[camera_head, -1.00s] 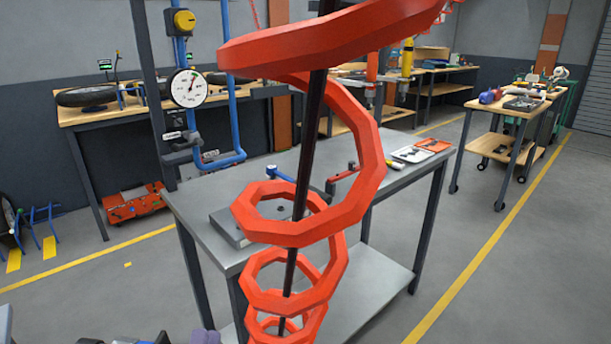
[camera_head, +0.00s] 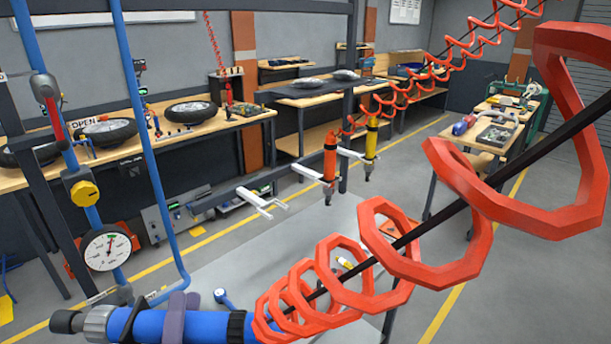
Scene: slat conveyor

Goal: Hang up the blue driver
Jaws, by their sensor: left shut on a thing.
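The blue driver (camera_head: 208,326) lies roughly level at the bottom left of the head view, close to the camera. Its grey and black nose end points left. A red coiled hose (camera_head: 383,243) on a dark cable runs from its right end to the upper right. My left gripper (camera_head: 180,318) is shut on the driver's body; only its grey-purple fingers show. An empty white forked holder (camera_head: 262,201) is farther back, above and right of the driver. An orange driver (camera_head: 330,160) and a yellow driver (camera_head: 371,145) hang upright to its right. My right gripper is not in view.
A blue pipe with a pressure gauge (camera_head: 107,248) and yellow knob (camera_head: 85,193) stands at the left. A grey table (camera_head: 235,268) lies below the holders, partly hidden by the hose coils. Workbenches line the back, and a cart (camera_head: 470,150) stands at the right.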

